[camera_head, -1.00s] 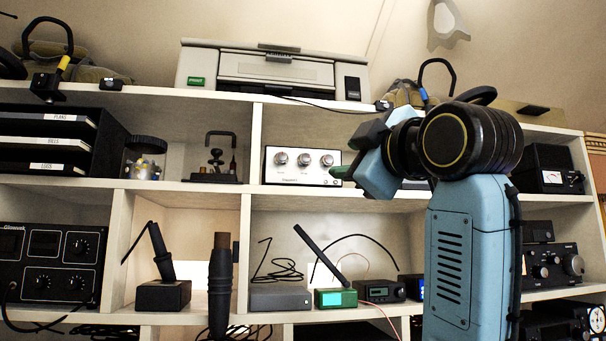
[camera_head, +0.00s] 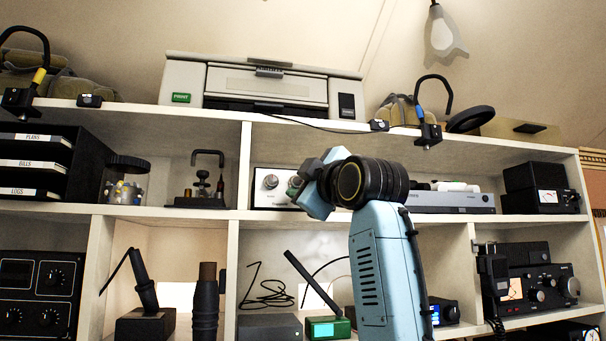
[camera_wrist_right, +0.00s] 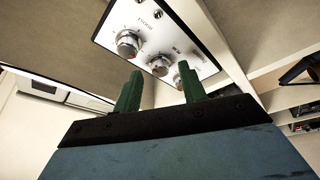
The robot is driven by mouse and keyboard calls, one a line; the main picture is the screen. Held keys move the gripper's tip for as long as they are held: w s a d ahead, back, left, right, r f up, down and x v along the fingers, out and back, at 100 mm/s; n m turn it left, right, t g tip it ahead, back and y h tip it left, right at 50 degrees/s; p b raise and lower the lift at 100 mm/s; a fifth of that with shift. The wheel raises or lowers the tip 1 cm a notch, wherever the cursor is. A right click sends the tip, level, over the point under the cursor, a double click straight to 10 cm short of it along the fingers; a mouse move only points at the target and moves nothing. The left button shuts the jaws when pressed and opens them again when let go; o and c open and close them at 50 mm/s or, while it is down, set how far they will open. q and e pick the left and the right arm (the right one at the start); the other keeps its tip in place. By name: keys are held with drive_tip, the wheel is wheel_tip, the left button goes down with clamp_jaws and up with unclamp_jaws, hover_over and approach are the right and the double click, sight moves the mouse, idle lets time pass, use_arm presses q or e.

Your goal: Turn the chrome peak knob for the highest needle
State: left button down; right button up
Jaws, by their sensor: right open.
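A white-fronted box (camera_head: 262,199) with chrome knobs sits on the middle shelf. Its left knob (camera_head: 270,182) shows; the others are partly or fully behind my right gripper (camera_head: 296,188). In the right wrist view the panel (camera_wrist_right: 190,42) is tilted and shows three chrome knobs: one (camera_wrist_right: 128,43), a middle one (camera_wrist_right: 160,65) and one (camera_wrist_right: 179,80) partly behind a finger. My right gripper (camera_wrist_right: 160,73) is open, its green fingers apart around the view of the middle knob. Contact cannot be told. My left gripper is out of view.
A black meter box (camera_head: 548,200) with a small dial stands at the right of that shelf. A grey flat unit (camera_head: 450,202) lies right of my gripper. A printer (camera_head: 265,90) is on top. Shelf dividers (camera_head: 245,165) and the board above bound the bay.

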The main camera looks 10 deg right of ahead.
drive_tip(key=shift+w+a, duration=0.1)
drive_tip(key=shift+w, duration=0.25)
drive_tip(key=shift+c, duration=0.6)
clamp_jaws()
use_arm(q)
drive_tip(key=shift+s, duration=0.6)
use_arm(e)
drive_tip(key=shift+m+t+h, duration=0.4)
drive_tip(key=shift+m+h, duration=0.1)
drive_tip(key=shift+m, duration=1)
drive_tip(key=shift+o, duration=0.6)
unclamp_jaws()
